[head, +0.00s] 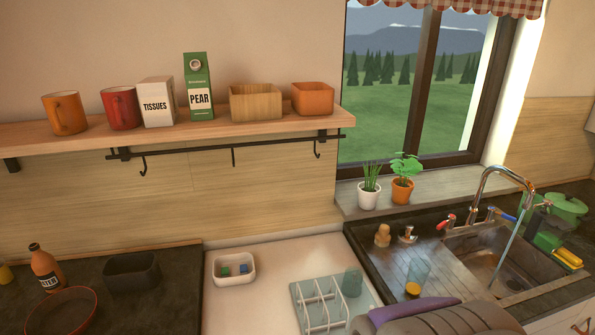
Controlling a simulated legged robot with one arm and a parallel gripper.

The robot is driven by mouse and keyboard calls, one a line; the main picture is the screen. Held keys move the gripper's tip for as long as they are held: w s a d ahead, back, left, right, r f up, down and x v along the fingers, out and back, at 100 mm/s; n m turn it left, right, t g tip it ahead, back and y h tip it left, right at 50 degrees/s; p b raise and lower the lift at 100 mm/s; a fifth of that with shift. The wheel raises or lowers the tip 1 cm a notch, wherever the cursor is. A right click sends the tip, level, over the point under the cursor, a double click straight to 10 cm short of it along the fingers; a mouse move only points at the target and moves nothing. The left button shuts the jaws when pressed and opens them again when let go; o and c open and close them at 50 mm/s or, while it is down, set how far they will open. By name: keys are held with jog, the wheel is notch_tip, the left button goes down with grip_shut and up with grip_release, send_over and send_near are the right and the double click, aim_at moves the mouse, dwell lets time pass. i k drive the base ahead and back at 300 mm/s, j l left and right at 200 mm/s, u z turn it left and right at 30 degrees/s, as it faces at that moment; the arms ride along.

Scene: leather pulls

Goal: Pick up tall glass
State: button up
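Two glasses are in the head view, and I cannot tell for sure which is the tall glass. A teal, see-through glass (352,282) stands at the right end of the white dish rack (308,293). My gripper is not in view.
A grey ridged shape with a purple part (412,310) fills the bottom edge close to the clear glass; I cannot tell what it is. The tap (505,175) rises over the sink basin (485,255). A white tub (234,269) sits left of the rack.

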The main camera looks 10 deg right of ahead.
aim_at(416, 278)
jog(key=z, duration=1.05)
